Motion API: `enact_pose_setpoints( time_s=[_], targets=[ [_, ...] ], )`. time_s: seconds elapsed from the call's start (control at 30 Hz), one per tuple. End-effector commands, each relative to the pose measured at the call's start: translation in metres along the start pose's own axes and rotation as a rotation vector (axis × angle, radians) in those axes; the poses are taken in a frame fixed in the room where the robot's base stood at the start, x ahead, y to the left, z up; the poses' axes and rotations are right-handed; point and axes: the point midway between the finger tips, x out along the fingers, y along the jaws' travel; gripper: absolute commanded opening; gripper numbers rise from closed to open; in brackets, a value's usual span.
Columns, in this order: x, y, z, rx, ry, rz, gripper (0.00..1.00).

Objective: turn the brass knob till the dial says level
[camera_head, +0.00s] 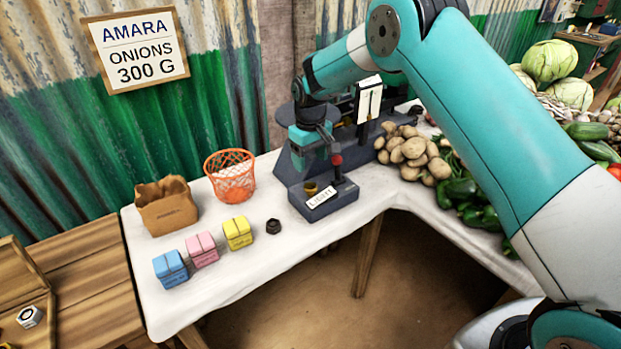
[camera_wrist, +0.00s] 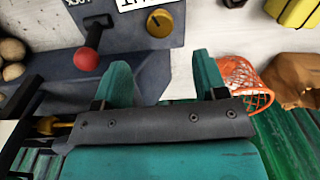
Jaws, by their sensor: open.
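The dark blue-grey balance (camera_head: 294,188) stands on the white-covered table. Its small brass knob (camera_head: 311,187) sits on the low front part, just behind a white plate reading "LIGHT" (camera_head: 320,198). The brass knob also shows in the wrist view (camera_wrist: 159,22), top centre, beyond my fingertips and untouched. A white upright panel with a dark vertical line (camera_head: 369,101) stands at the back of the balance; I cannot read it for certain as the dial. My gripper (camera_head: 312,150) is open and empty above the balance; in the wrist view its teal fingers (camera_wrist: 160,72) are spread apart.
A red-knobbed lever (camera_head: 336,159) rises close beside my gripper and shows in the wrist view (camera_wrist: 89,58). Potatoes (camera_head: 413,153) lie to the right. An orange basket (camera_head: 231,178), paper bag (camera_head: 166,206), coloured packets (camera_head: 202,249) and small dark weight (camera_head: 273,226) are left.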

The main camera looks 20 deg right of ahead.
Motion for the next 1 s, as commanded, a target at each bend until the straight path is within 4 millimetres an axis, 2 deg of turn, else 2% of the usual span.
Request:
enact_pose_setpoints(
  time_s=[0.03, 0.2, 0.4, 0.87, 1.0],
  targets=[
    [-0.013, 0.000, -0.001, 0.000, 0.004, 0.001, 0.66],
    [-0.052, 0.000, 0.000, 0.000, 0.002, 0.000, 0.66],
    [-0.080, 0.000, 0.000, 0.000, 0.000, 0.000, 0.66],
    [-0.088, -0.001, 0.001, -0.001, -0.001, -0.001, 0.65],
    [-0.106, -0.012, 0.014, -0.019, 0.015, -0.012, 0.65]
  ],
)
